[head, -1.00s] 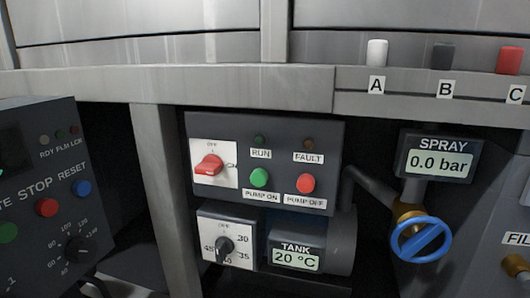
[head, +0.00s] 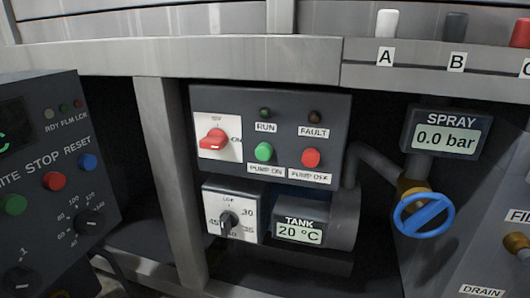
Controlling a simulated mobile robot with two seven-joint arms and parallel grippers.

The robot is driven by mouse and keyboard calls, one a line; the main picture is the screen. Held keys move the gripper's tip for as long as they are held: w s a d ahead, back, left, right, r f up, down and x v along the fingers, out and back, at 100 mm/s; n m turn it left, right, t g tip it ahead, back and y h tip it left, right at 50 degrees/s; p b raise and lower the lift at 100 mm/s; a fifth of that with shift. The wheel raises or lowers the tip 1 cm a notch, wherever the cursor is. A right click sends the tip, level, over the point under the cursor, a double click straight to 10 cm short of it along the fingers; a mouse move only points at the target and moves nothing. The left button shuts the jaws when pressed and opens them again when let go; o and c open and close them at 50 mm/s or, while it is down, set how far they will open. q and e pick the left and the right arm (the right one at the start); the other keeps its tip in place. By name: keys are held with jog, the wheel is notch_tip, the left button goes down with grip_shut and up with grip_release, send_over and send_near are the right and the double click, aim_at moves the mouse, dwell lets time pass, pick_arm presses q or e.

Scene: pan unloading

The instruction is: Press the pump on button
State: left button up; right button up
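The green pump on button (head: 264,151) sits on the dark control panel (head: 290,100) in the middle of the head view, above the label PUMP ON. The red pump off button (head: 311,158) is to its right. The RUN lamp (head: 265,112) above the green button looks dark, and so does the FAULT lamp (head: 314,116). A red rotary switch (head: 214,139) on a white plate is to the left, its handle pointing roughly sideways. Neither of my grippers shows in the head view.
At right are a spray display (head: 439,137) reading 0.0 bar and a blue valve wheel (head: 424,215). Another control box (head: 50,130) stands at left. A metal post (head: 168,180) stands between.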

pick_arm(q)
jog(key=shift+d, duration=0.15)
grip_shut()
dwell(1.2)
